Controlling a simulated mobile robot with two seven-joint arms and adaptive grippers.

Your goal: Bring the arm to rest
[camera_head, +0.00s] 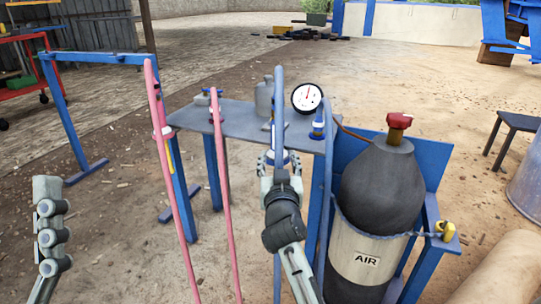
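My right arm reaches up from the bottom centre of the head view. Its gripper (279,163) is at the upright grey-blue bar (278,100) in front of the small table. The wrist hides much of the gripper, so I cannot tell whether the fingers are closed on the bar or only beside it.
A dark gas cylinder (383,180) marked AIR, with a red cap (398,126), stands right of the arm in a blue frame. A dial gauge (307,97) and grey table (245,118) are behind. Two pink poles (222,190) stand left. Open ground lies further left.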

